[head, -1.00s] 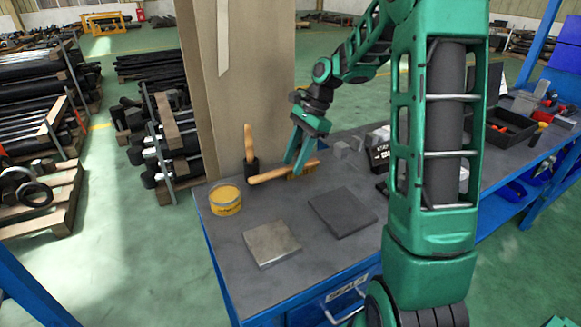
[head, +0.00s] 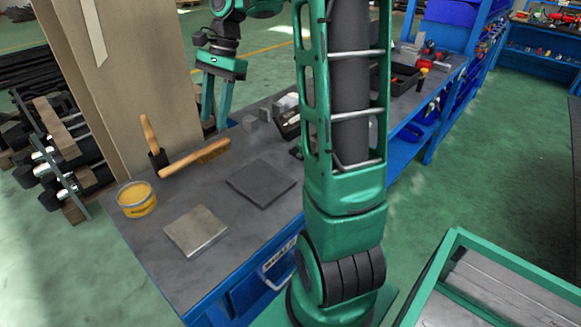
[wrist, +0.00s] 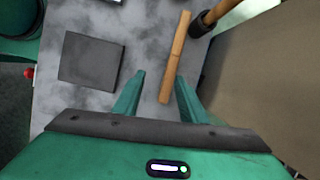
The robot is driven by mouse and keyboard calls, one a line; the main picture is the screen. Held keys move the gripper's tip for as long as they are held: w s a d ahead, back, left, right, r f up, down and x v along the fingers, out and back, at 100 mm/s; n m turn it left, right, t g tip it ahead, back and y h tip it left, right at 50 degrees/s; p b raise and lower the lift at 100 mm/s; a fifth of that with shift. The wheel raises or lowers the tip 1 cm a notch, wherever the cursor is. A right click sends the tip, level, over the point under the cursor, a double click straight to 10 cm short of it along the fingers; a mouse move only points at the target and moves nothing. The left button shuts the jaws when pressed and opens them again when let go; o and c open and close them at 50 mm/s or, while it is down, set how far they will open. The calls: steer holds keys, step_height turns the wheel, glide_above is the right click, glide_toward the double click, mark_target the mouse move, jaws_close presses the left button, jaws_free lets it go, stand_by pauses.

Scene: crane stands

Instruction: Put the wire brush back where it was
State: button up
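The wire brush (head: 193,158), with a long wooden handle and a bristled end, lies on the grey bench top (head: 150,250). It lies behind the dark square plate (head: 262,183), between a yellow tin and some grey blocks. My gripper (head: 215,118) is open and empty, pointing down beyond the brush's bristled end and apart from it. In the wrist view the brush (wrist: 176,55) shows between the spread fingers (wrist: 162,80), farther off than the fingertips. Its bristles are hard to make out there.
A yellow tin (head: 136,200) and a light metal plate (head: 195,231) sit on the bench's near left part. A wooden-handled tool (head: 149,135) stands upright in a dark holder by a tall board (head: 130,70). A green-rimmed crate (head: 448,250) stands at lower right.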

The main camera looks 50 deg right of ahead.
steer(key=s+f+n+h, duration=0.1)
steer(key=s+f+n, duration=0.1)
steer(key=s, duration=0.7)
steer(key=s+d+f+n+h, duration=0.1)
steer(key=s+n, duration=0.3)
steer(key=s, duration=0.6)
steer(key=s+d+f+n+h, duration=0.1)
steer(key=s+f+n, duration=0.2)
steer(key=s, duration=0.7)
steer(key=shift+n+h, duration=0.3)
steer(key=shift+n, duration=0.2)
